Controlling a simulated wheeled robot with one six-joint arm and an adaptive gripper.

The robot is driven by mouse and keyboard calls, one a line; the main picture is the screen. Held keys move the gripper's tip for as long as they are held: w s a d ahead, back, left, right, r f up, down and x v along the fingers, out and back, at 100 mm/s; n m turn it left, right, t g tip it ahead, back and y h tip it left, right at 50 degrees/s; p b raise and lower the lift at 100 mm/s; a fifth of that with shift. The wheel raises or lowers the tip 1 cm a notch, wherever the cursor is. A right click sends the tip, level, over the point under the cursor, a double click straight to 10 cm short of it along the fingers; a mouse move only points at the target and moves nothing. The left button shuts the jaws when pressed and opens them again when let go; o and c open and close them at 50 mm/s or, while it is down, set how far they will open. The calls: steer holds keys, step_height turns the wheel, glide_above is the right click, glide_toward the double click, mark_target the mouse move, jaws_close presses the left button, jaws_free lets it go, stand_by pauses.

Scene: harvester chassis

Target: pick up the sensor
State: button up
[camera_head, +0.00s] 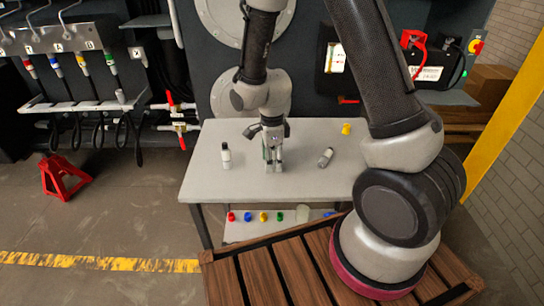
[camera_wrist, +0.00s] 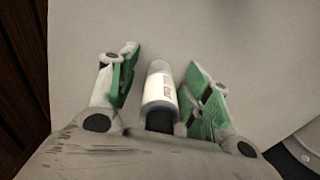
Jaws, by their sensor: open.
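My gripper (camera_head: 272,155) points down over the grey table, and its green-padded fingers are spread open. In the wrist view, a small cylinder with a grey end, a white printed label and a black end (camera_wrist: 160,90) lies between the open fingers (camera_wrist: 162,62), with a gap on the left; whether the right finger touches it I cannot tell. It looks like the sensor. In the head view it is mostly hidden by the fingers. A similar cylinder with a black top (camera_head: 226,156) stands upright left of my gripper. Another cylinder (camera_head: 325,157) lies tilted to the right.
The table (camera_head: 205,175) is mostly clear, with a yellow cap (camera_head: 346,129) at its back right. Several coloured caps and a clear cup (camera_head: 302,213) are on the lower shelf. The dark chassis panel stands behind. A red jack stand (camera_head: 62,176) is on the floor at left.

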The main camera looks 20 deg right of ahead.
jaws_close()
stand_by(0.3)
